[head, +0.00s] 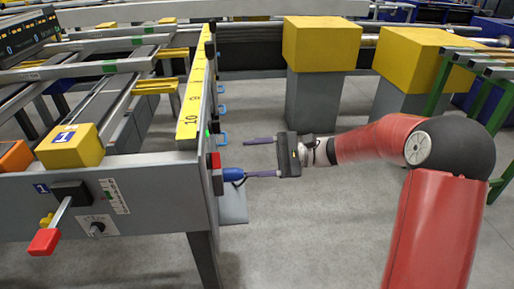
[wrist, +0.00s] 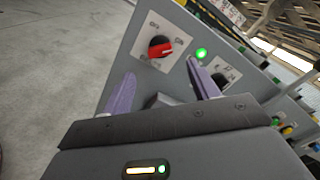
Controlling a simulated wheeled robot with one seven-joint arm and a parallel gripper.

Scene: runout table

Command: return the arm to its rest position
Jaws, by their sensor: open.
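My red arm reaches in from the right in the head view. My gripper (head: 262,157) is open and empty, its two purple fingers spread and pointing left at the side of the runout table (head: 150,210). One finger ends close to a blue fitting on the table's side; I cannot tell whether they touch. In the wrist view my gripper (wrist: 164,88) faces a grey panel (wrist: 125,60) with a red rotary switch (wrist: 161,47) and a lit green lamp (wrist: 201,53). A second knob is partly hidden behind the right finger.
A yellow block (head: 70,146) marked 1 sits on the table's near end. A red-handled lever (head: 45,241) sticks out in front. Yellow-topped grey pedestals (head: 320,45) stand behind my arm, and green rails (head: 440,85) at the right. Bare floor lies below my gripper.

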